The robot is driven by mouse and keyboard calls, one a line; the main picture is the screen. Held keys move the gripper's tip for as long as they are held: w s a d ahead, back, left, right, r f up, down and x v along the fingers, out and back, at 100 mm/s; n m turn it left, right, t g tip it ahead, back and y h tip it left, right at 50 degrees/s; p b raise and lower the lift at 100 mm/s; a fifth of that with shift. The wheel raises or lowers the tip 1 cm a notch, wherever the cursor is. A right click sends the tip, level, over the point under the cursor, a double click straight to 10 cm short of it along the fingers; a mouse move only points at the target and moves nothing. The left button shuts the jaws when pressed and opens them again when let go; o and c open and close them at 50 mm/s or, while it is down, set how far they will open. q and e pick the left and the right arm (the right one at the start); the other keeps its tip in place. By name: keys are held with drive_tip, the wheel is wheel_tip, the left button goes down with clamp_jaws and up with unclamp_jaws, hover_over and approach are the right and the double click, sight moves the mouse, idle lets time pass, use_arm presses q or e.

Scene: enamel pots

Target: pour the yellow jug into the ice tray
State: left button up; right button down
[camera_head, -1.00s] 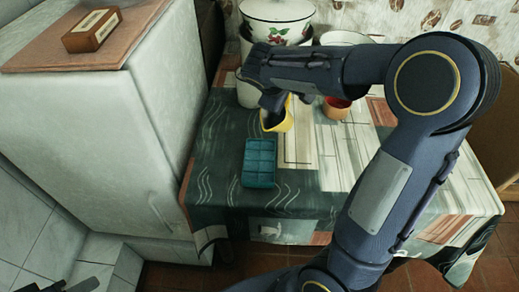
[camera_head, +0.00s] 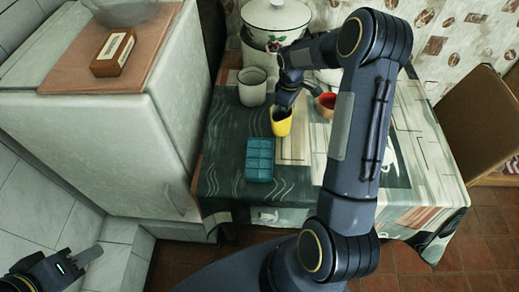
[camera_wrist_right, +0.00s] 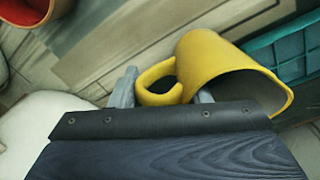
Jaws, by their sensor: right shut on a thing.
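The yellow jug (camera_head: 282,124) is in the head view, just behind and right of the teal ice tray (camera_head: 259,160) on the table. My right gripper (camera_wrist_right: 163,90) is shut on the jug's handle. In the right wrist view the jug (camera_wrist_right: 215,65) shows its open mouth towards the lower right; its contents cannot be made out. The ice tray's edge (camera_wrist_right: 285,55) shows at the right of that view. Whether the jug touches the table is unclear. My left gripper (camera_head: 84,259) is at the lower left of the head view, empty and away from the table; its opening is unclear.
A grey-white mug (camera_head: 252,88) stands behind the tray, with a large enamel pot (camera_head: 275,20) at the back. A red-orange cup (camera_head: 327,104) is right of the jug. A white fridge (camera_head: 110,135) borders the table's left side. The front right tabletop looks clear.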

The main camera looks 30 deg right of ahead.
drive_tip(key=shift+w+d+f+y+p, duration=0.15)
drive_tip(key=shift+d+y+p, duration=0.1)
drive_tip(key=shift+y+p, duration=0.2)
wheel_tip(320, 180, up, 5)
drive_tip(key=p, duration=0.3)
drive_tip(key=shift+f, duration=0.1)
drive_tip(key=shift+a+f, duration=0.1)
drive_tip(key=s+a+m, duration=0.3)
drive_tip(key=a, duration=0.7)
drive_tip(key=s+a+m, duration=0.3)
drive_tip(key=a, duration=0.6)
drive_tip(key=shift+s+a, duration=0.15)
drive_tip(key=shift+a, duration=0.2)
drive_tip(key=shift+f, duration=0.1)
